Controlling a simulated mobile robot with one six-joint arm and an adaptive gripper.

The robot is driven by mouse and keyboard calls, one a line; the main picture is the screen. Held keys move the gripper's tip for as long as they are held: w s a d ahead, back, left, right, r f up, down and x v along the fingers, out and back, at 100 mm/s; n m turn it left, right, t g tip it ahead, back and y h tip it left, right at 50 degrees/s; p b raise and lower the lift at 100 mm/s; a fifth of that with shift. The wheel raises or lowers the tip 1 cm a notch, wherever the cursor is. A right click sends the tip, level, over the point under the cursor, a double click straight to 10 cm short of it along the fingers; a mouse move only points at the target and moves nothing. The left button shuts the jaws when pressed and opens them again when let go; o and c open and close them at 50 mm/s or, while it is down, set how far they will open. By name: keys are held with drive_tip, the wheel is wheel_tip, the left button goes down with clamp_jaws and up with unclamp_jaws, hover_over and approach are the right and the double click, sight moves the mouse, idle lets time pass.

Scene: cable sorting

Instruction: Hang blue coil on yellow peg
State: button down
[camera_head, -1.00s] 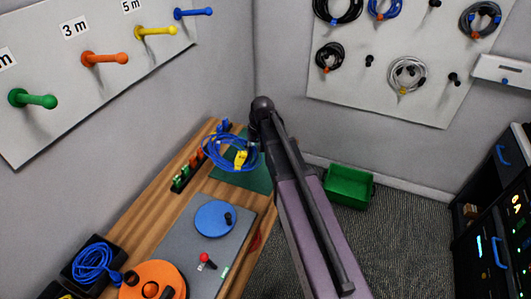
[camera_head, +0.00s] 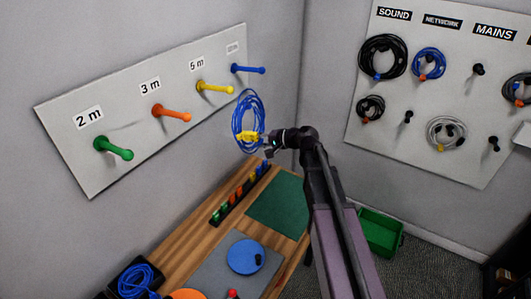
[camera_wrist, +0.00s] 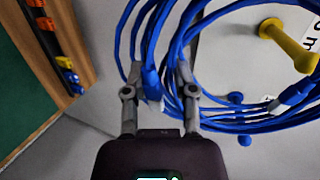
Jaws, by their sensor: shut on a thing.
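My gripper (camera_head: 272,146) is shut on the blue coil (camera_head: 236,116), which has a yellow tie at its lower side. The coil hangs upright in the air, in front of the wall panel and below the yellow and blue pegs. The yellow peg (camera_head: 214,87) sticks out of the panel under the "5 m" label, up and left of the coil, and is bare. In the wrist view the coil (camera_wrist: 215,118) spreads across the fingers (camera_wrist: 158,92), and the yellow peg (camera_wrist: 284,42) shows at upper right, apart from my gripper.
A green peg (camera_head: 115,148), an orange peg (camera_head: 172,113) and a blue peg (camera_head: 248,69) share the panel (camera_head: 75,130). Below is a wooden bench (camera_head: 190,245) with a green mat (camera_head: 280,205). Another blue coil (camera_head: 135,281) lies at lower left.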

drive_tip(key=r+t+p, duration=0.1)
drive_tip(key=r, duration=0.1)
drive_tip(key=w+r+m+p, duration=0.1)
drive_tip(key=r, duration=0.2)
drive_tip(key=a+r+t+y+p, duration=0.1)
drive_tip(key=r, duration=0.1)
drive_tip(key=shift+w+r+t, duration=0.3)
drive_tip(key=shift+w+r, duration=0.05)
drive_tip(key=shift+r, duration=0.05)
drive_tip(key=shift+w+a+f, duration=0.1)
drive_tip(key=shift+w, duration=0.05)
drive_tip(key=shift+r+b+x, duration=0.2)
drive_tip(key=shift+b+x, duration=0.45)
drive_tip(key=shift+x, duration=3.9)
drive_tip(key=shift+r+b+x, duration=0.2)
drive_tip(key=shift+b+x, duration=0.45)
drive_tip(key=shift+x, duration=3.85)
drive_tip(key=shift+w+a+f+b, duration=0.1)
drive_tip(key=shift+f+b, duration=0.6)
drive_tip(key=shift+a+f+b, duration=0.15)
drive_tip(key=shift+f+b, duration=0.55)
drive_tip(key=shift+c, duration=1.7)
unclamp_jaws()
